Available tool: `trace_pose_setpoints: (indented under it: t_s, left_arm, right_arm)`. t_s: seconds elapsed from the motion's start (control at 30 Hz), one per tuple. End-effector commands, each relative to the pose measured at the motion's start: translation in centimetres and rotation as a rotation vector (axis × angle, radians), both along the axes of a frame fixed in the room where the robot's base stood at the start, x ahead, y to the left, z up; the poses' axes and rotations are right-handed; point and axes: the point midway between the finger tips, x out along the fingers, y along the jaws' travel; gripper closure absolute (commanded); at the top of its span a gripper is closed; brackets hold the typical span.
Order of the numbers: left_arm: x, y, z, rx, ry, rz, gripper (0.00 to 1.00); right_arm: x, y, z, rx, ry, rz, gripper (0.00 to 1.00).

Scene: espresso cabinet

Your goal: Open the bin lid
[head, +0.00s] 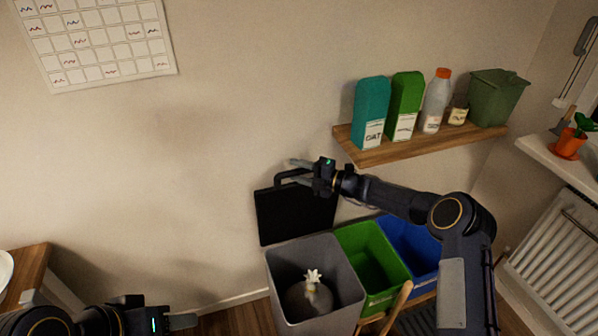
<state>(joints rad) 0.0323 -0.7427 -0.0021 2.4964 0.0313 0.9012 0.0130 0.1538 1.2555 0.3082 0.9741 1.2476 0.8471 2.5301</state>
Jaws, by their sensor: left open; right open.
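A black bin lid (290,217) stands raised, close to upright, behind the grey bin (283,268) and near the wall. The grey bin's top is uncovered, and a dark rounded thing with a pale, star-shaped top (313,279) shows inside. My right gripper (293,172) is at the lid's upper edge, beside its handle. Its fingers are apart, and whether they touch the handle is hard to tell. My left gripper (182,320) is low at the bottom left, away from the bins, with nothing visible in it.
A green bin (372,262) and a blue bin (412,250) stand open right of the grey one, partly behind my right arm. A wooden shelf (384,155) with cartons and a bottle hangs above. A radiator (560,262) is at the right.

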Motion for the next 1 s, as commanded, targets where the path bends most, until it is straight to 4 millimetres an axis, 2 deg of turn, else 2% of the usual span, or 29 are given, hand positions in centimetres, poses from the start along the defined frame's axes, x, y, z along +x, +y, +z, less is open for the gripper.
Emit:
trace_pose_setpoints:
  t_s: [0.3, 0.5, 1.0]
  left_arm:
    - [0.0, 0.0, -0.7, 0.000, 0.000, 0.000, 0.52]
    - [0.0, 0.0, -0.9, 0.000, 0.000, 0.000, 0.52]
    - [0.0, 0.0, -0.9, 0.000, 0.000, 0.000, 0.52]
  right_arm:
    - [-2.1, -4.6, 0.2, -0.001, 0.000, -0.003, 0.59]
    - [-3.1, -6.6, 0.3, -0.001, 0.000, -0.002, 0.59]
    - [-3.3, -6.8, 0.4, -0.001, 0.000, -0.001, 0.59]
